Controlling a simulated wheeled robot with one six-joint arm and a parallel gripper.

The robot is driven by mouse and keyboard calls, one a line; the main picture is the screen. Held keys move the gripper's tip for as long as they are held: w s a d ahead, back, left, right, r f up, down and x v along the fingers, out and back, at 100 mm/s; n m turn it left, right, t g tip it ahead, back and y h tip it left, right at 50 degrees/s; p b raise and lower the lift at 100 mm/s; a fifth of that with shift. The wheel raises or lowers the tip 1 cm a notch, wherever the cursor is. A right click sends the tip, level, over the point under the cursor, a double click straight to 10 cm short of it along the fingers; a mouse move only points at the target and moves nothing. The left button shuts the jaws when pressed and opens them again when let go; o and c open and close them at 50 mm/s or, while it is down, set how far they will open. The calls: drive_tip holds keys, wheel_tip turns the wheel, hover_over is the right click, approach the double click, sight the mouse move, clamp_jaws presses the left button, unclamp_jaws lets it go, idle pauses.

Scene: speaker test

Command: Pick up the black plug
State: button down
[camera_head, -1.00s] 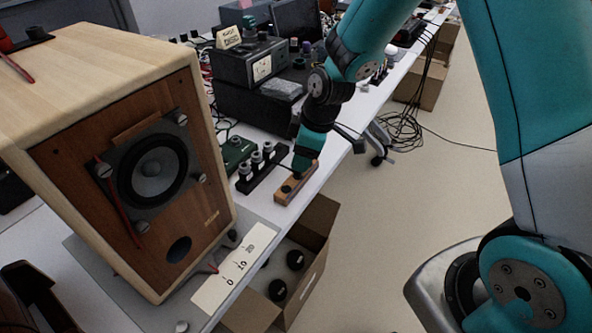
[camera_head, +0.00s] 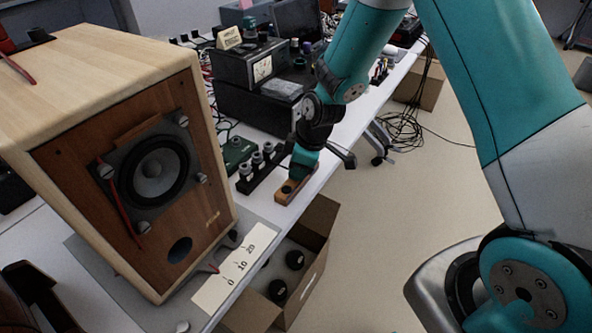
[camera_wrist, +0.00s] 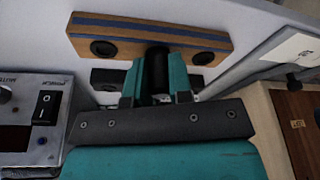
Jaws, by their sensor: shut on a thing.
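My gripper (camera_wrist: 157,84) shows in the wrist view with its two teal fingers closed on a black plug (camera_wrist: 159,68), a dark upright cylinder between them. The plug's far end overlaps the near edge of a wooden block (camera_wrist: 135,34) with a blue stripe and dark round holes. I cannot tell whether the plug is in the block or clear of it. In the head view, my gripper (camera_head: 301,171) is low over the wooden block (camera_head: 283,197) near the table edge. The plug is hidden there.
A black strip with several grey knobs (camera_head: 258,167) lies left of the block. A large wooden speaker (camera_head: 120,160) stands at the left. An open cardboard box (camera_head: 318,222) is below the table edge. An instrument with a switch (camera_wrist: 38,112) is at the wrist view's left.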

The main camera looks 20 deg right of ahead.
drive_tip(key=shift+r, duration=0.1)
wheel_tip(320, 180, up, 20)
drive_tip(key=shift+p, duration=0.4)
wheel_tip(320, 180, up, 26)
drive_tip(key=p, duration=2.1)
drive_tip(key=shift+f, duration=0.25)
